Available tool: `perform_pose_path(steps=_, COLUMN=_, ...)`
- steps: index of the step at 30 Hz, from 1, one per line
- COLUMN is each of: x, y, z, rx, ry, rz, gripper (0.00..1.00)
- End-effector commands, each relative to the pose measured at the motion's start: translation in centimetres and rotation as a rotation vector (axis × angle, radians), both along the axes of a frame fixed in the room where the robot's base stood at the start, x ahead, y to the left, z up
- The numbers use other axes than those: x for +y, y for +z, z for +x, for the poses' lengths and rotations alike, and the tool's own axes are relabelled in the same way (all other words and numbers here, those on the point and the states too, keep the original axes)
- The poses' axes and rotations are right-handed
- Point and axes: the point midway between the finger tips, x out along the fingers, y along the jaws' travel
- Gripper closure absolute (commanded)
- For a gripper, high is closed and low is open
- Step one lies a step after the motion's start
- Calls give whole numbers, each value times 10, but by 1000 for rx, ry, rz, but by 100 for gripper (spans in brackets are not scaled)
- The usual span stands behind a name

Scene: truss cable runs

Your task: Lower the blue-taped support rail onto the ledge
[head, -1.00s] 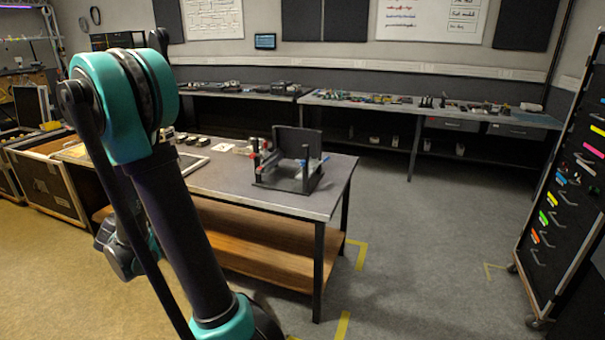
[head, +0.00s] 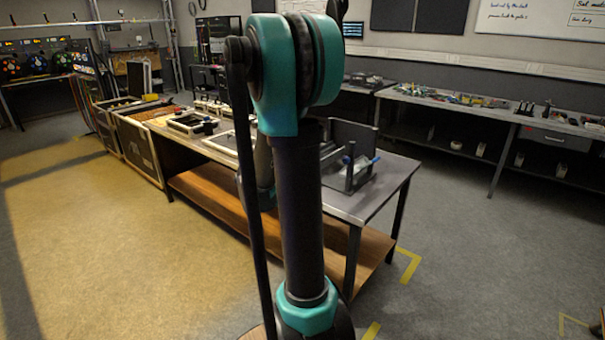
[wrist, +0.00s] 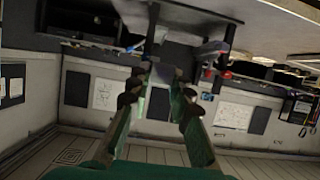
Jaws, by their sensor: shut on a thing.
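My gripper (wrist: 160,98) shows in the wrist view, its two fingers closed in on a small dark, grey-blue piece (wrist: 162,73) between the tips. This appears to be part of the support rail; blue tape on it cannot be made out clearly. A dark fixture with upright plates (head: 350,178) stands on the near end of the workbench in the head view, with blue ends (head: 374,160) on its right side. My arm covers its left part and hides my gripper there. Red knobs (wrist: 208,72) show right of the fingertips in the wrist view. I cannot pick out the ledge.
The steel-topped workbench (head: 375,200) has a wooden lower shelf and frames (head: 190,124) farther along its top. Open cases (head: 135,140) stand at the left. A long back bench (head: 450,100) holds small tools. Floor is clear at left and right.

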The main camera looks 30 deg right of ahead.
Motion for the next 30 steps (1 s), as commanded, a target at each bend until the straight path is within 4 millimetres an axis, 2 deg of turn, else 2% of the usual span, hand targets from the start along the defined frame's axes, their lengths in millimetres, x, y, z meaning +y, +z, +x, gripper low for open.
perform_pose_path(steps=30, x=0, y=-69, z=1, rx=1, ry=1, rz=0, gripper=100)
